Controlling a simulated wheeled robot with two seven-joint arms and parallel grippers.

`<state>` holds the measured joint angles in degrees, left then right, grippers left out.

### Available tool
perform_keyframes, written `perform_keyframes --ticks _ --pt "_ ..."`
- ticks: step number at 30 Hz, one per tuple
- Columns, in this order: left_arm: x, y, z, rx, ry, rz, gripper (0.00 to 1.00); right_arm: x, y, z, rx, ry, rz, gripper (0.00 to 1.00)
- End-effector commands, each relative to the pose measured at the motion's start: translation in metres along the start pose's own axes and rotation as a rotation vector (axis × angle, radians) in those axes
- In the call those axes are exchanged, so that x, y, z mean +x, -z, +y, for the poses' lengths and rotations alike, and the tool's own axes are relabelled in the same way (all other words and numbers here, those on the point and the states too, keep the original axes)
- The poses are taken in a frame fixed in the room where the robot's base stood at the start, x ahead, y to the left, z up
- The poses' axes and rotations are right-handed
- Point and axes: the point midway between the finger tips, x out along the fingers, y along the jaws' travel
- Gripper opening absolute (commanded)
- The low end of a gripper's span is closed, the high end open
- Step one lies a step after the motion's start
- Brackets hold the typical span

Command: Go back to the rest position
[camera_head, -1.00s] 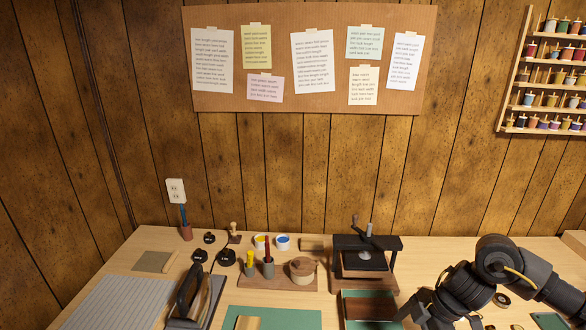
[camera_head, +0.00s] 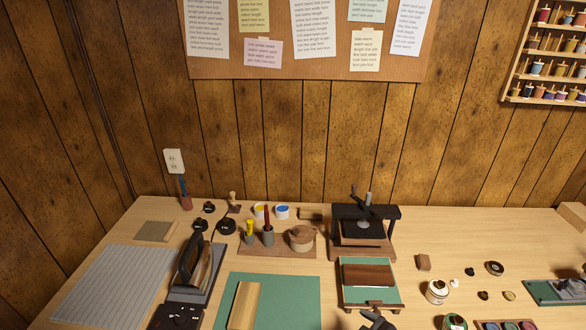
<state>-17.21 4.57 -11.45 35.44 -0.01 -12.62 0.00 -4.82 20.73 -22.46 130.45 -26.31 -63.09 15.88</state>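A dark shape at the bottom edge, likely the tip of my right gripper (camera_head: 375,321), shows just in front of the small green-topped press bed. Most of it is cut off by the frame, so I cannot tell whether it is open or shut, and I see nothing held in it. My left gripper is not in view. The wooden table (camera_head: 480,230) lies below me with the tools on it.
A black press (camera_head: 365,212) stands at the back, with a brown block (camera_head: 368,274) on a green mat in front. An iron (camera_head: 190,262), a green cutting mat (camera_head: 290,295), small jars (camera_head: 437,291) and a pincushion-like pot (camera_head: 302,238) occupy the table. The back right is fairly clear.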

Motion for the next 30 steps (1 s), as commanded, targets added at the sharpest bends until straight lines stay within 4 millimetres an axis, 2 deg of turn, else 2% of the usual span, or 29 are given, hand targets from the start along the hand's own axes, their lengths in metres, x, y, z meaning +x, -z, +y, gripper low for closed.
perform_keyframes --ticks 1,6,12,17,26,30 --pt "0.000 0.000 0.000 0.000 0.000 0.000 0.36 -0.011 -0.022 -0.004 0.088 -0.025 -0.068 0.88" --pt "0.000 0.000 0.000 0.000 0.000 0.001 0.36 -0.048 -0.086 -0.012 0.296 -0.082 -0.280 0.88" --pt "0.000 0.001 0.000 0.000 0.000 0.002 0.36 -0.091 -0.143 -0.031 0.467 -0.093 -0.481 0.88" --pt "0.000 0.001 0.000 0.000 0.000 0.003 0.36 -0.126 -0.178 -0.050 0.585 -0.088 -0.618 0.88" --pt "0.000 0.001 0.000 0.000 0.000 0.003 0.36 -0.057 -0.232 -0.064 0.580 -0.073 -0.647 0.88" --pt "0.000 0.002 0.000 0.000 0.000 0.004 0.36 -0.023 -0.268 -0.079 0.580 -0.061 -0.666 0.88"
